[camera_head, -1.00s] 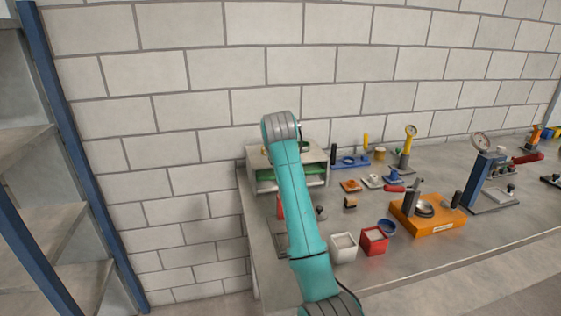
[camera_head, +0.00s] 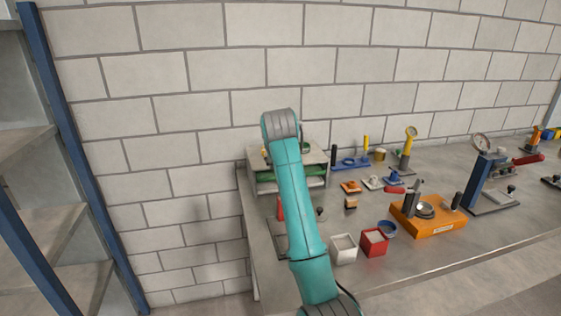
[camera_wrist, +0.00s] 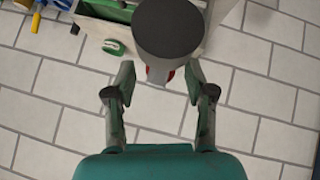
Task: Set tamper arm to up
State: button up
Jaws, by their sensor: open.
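My gripper (camera_wrist: 159,80) is open in the wrist view, its two dark fingers apart. A dark grey round-topped thing (camera_wrist: 168,28) stands close to the camera just beyond the fingertips, with a small red part (camera_wrist: 172,74) below it, between the tips. I cannot tell whether the fingers touch it. I cannot tell for sure that it is the tamper arm. In the head view my teal arm hides the gripper and most of what lies behind it; a red upright piece (camera_head: 281,209) shows at its left edge and a dark knob (camera_head: 319,211) at its right.
A grey box with a green inside (camera_head: 315,181) stands at the bench's back left. A white cup (camera_head: 343,249), a red cup (camera_head: 374,242) and an orange fixture (camera_head: 430,219) stand to the right. A blue-column press with a gauge (camera_head: 481,175) is farther right. The wall is close behind.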

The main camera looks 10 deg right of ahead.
jog(key=v, duration=1)
